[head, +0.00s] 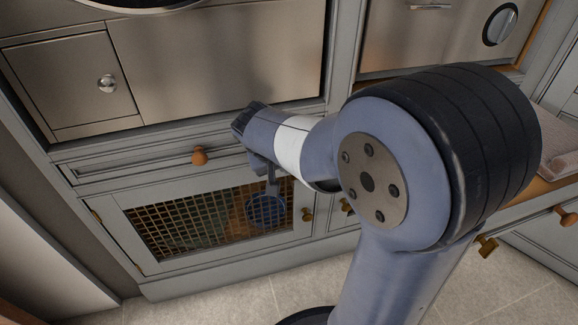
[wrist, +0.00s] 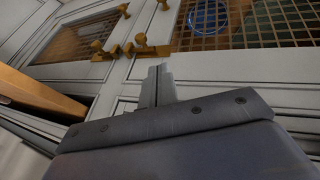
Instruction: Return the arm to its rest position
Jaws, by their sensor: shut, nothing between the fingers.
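My gripper shows in the wrist view (wrist: 158,72) with its two grey fingers together and nothing between them. In the head view my arm reaches left from its large dark joint, and the slim gripper end (head: 272,182) hangs in front of the lattice cabinet door (head: 165,228). The large joint and the lower arm hide part of the cabinets behind. I cannot tell from these views how far the fingers are from the door.
Brass handles (wrist: 125,50) stick out from the cabinet fronts near the fingers. A blue round item (wrist: 208,15) shows behind the lattice. A wooden-sided drawer (wrist: 40,92) juts out at the left in the wrist view. Tiled floor (head: 215,303) lies clear below the cabinets.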

